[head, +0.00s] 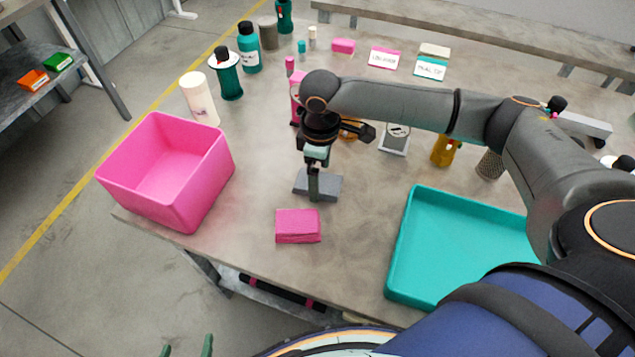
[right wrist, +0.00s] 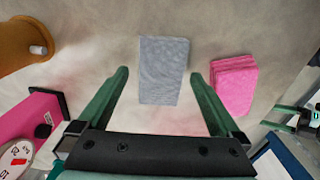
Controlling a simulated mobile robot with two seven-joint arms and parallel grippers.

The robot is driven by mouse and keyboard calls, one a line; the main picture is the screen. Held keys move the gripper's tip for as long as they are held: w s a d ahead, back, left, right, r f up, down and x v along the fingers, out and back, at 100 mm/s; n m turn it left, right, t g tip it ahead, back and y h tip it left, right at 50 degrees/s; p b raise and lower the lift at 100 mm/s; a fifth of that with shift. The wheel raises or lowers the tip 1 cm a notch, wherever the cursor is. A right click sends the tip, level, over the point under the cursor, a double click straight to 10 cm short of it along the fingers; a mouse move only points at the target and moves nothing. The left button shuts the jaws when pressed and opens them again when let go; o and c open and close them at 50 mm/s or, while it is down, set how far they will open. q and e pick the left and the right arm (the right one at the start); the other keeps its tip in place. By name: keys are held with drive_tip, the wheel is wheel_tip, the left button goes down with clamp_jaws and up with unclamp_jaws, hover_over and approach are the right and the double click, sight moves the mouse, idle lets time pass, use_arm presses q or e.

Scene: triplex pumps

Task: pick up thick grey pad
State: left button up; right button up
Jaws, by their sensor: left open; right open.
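The thick grey pad (head: 330,188) lies flat on the table. In the right wrist view the pad (right wrist: 163,70) shows ahead of the fingers, within the gap between them. My right gripper (head: 314,185) points down over the pad in the head view and covers part of it. The right gripper (right wrist: 158,75) is open with nothing held; whether its fingers reach down beside the pad I cannot tell. My left gripper (head: 187,346) shows only as two green fingertips at the bottom edge of the head view, spread apart and empty, away from the pad.
A pink pad (head: 298,226) lies close by, nearer the front edge. A pink bin (head: 207,170) stands at the left and a teal tray (head: 403,245) at the right. Bottles, including a white one (head: 199,98), and a grey box (head: 394,141) stand behind. Bare table surrounds the pads.

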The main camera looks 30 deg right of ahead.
drive_tip(key=shift+f, duration=0.5)
drive_tip(key=c, duration=1.3)
drive_tip(key=shift+o, duration=0.2)
drive_tip(key=shift+r, duration=0.15)
